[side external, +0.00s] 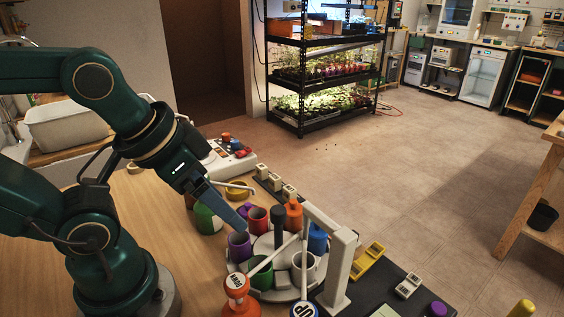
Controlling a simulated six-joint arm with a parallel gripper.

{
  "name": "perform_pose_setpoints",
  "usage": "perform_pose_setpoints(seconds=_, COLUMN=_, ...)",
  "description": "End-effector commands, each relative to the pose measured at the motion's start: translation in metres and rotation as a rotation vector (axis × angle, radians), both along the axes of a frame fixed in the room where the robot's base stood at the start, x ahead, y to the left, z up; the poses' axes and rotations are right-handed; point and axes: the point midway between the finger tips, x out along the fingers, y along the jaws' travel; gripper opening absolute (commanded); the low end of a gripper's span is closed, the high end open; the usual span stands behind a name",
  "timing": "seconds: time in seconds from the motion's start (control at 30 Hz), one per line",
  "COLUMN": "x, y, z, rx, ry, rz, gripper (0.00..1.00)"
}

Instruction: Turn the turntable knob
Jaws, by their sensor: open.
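The turntable (310,291) is a round pale disc on the bench, carrying several coloured cups. A dark grey upright post (279,228) rises from its middle; I cannot tell for sure that it is the knob. A purple cup (239,247), a red cup (258,220), an orange piece (293,214), a blue piece (317,239), a white cup (303,263) and a green cup (261,272) stand around it. My gripper (241,222) points down and right, open and empty, with its tips near the purple and red cups, left of the post. Contact cannot be told.
A pale arch post (338,272) stands at the turntable's right. A yellow-topped piece (368,262) lies right on a dark mat (385,288). A white control box (226,157) sits behind.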

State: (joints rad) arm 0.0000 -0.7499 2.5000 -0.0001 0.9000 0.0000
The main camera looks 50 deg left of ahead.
Motion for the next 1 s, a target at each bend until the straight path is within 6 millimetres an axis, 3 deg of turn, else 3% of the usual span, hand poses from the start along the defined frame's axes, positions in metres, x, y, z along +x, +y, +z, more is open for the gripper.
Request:
perform_pose_setpoints(seconds=0.27, x=0.0, y=0.0, z=0.0, rx=0.0, ry=0.0, rz=0.0, gripper=0.8)
perform_pose_setpoints(seconds=0.3, x=0.0, y=0.0, z=0.0, rx=0.0, ry=0.0, rz=0.0, gripper=0.76)
perform_pose_setpoints(seconds=0.33, x=0.0, y=0.0, z=0.0, rx=0.0, ry=0.0, rz=0.001, gripper=0.64)
perform_pose_setpoints(seconds=0.57, x=0.0, y=0.0, z=0.009, rx=-0.068, ry=0.014, rz=0.128, gripper=0.64)
perform_pose_setpoints(seconds=0.8, x=0.025, y=0.0, z=0.032, rx=-0.181, ry=0.128, rz=0.399, gripper=0.64)
perform_pose_setpoints(seconds=1.0, x=0.056, y=0.0, z=0.036, rx=-0.229, ry=0.26, rz=0.614, gripper=0.64)
